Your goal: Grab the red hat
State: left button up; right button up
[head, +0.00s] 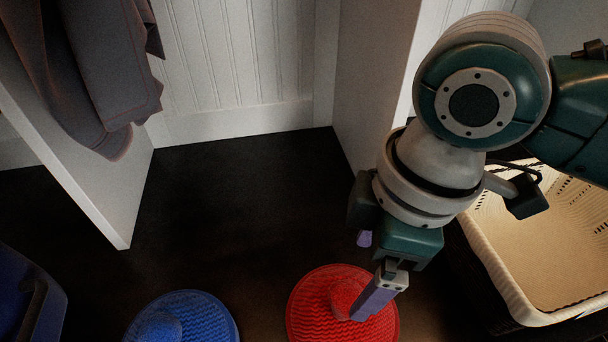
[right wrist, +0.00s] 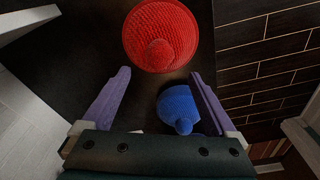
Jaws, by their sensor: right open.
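The red hat (head: 340,300) is round, with a wide brim and a raised crown, and lies on a dark flat surface at the bottom centre of the head view. In the right wrist view the red hat (right wrist: 160,35) is at the top, just beyond the fingertips. My right gripper (head: 362,278) is open and empty. Its purple fingers, also seen in the right wrist view (right wrist: 160,74), are apart; in the head view one finger hides part of the hat. I see no contact. My left gripper is not in view.
A blue hat (head: 182,320) lies left of the red one; it also shows in the right wrist view (right wrist: 180,106). A cream basket (head: 500,268) stands right. A white panel (head: 95,170) and grey hanging cloth (head: 95,70) are left. A blue object (head: 50,300) is at lower left.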

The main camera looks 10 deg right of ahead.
aim_at(351, 293)
jog(key=f, duration=0.1)
jog(key=f+b, duration=0.1)
jog(key=f, duration=0.1)
jog(key=f+b, duration=0.1)
jog(key=shift+s+a+f, duration=0.1)
jog(key=shift+s+f, duration=0.15)
jog(key=shift+f, duration=0.1)
jog(key=f+b, duration=0.2)
jog(key=f, duration=0.1)
jog(key=f+b, duration=0.1)
jog(key=f, duration=0.1)
jog(key=shift+w+a, duration=0.25)
jog(key=shift+w, duration=0.15)
jog(key=c, duration=1.4)
grip_shut()
